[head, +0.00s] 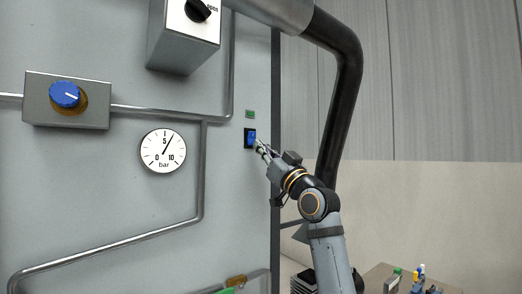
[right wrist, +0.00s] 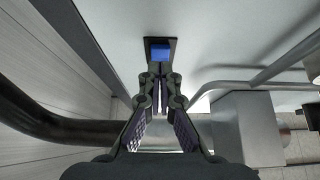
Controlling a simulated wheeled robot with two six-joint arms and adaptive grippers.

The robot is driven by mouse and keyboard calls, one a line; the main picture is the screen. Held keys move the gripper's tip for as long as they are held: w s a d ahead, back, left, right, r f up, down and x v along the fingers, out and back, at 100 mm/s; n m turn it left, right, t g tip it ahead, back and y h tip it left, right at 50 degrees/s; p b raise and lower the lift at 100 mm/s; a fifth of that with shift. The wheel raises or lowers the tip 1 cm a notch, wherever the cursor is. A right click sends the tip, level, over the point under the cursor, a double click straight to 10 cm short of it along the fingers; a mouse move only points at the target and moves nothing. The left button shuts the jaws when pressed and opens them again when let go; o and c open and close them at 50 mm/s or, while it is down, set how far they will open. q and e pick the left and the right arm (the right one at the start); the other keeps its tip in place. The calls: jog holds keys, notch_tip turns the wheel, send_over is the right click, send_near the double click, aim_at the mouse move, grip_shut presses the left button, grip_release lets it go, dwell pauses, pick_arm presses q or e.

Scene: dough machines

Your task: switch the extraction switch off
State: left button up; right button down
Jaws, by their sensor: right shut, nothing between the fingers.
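The extraction switch (head: 250,138) is a blue rocker in a black frame on the grey panel, near the panel's right edge. A small green indicator (head: 250,114) sits just above it. My right gripper (head: 261,147) is shut and empty, with its fingertips at the switch's lower right. In the right wrist view the blue switch (right wrist: 159,50) lies straight beyond the fingertips (right wrist: 159,72). I cannot tell whether the tips touch it. My left gripper is not in view.
A blue knob (head: 65,95) on a metal box, a pressure gauge (head: 163,151) and metal pipes (head: 203,170) are on the panel left of the switch. A thick black duct (head: 345,100) curves down behind my right arm. A table (head: 385,275) with small items stands at lower right.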

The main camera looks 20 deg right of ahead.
pick_arm(q)
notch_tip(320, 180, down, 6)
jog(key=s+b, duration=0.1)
jog(key=b, duration=0.5)
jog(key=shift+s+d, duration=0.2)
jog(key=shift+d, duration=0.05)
pick_arm(e)
jog(key=v, duration=1.1)
jog(key=shift+f, duration=0.3)
